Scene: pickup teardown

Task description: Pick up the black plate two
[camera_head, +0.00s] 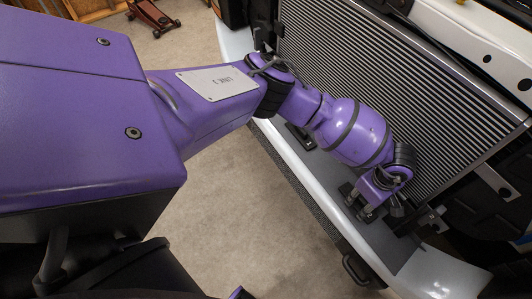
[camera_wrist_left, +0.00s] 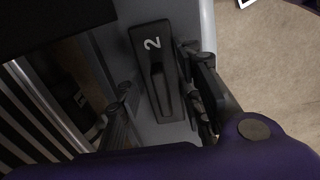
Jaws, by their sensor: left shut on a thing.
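The black plate two (camera_wrist_left: 152,44) shows in the left wrist view, with a white "2" at one end and a raised ridge along its middle. It lies along a grey strip. My left gripper (camera_wrist_left: 162,100) is over the plate, a finger on each side of the ridge, shut on it. In the head view, my left gripper (camera_head: 362,207) points down at the grey ledge of the white bumper, and the plate is mostly hidden there. My right gripper is in neither view.
Another black plate (camera_head: 300,137) lies on the ledge of the white bumper (camera_head: 312,190), farther back. A large finned radiator (camera_head: 390,90) stands close behind my left arm. Open carpeted floor (camera_head: 240,215) lies in front of the bumper. A red jack (camera_head: 152,14) stands at the back.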

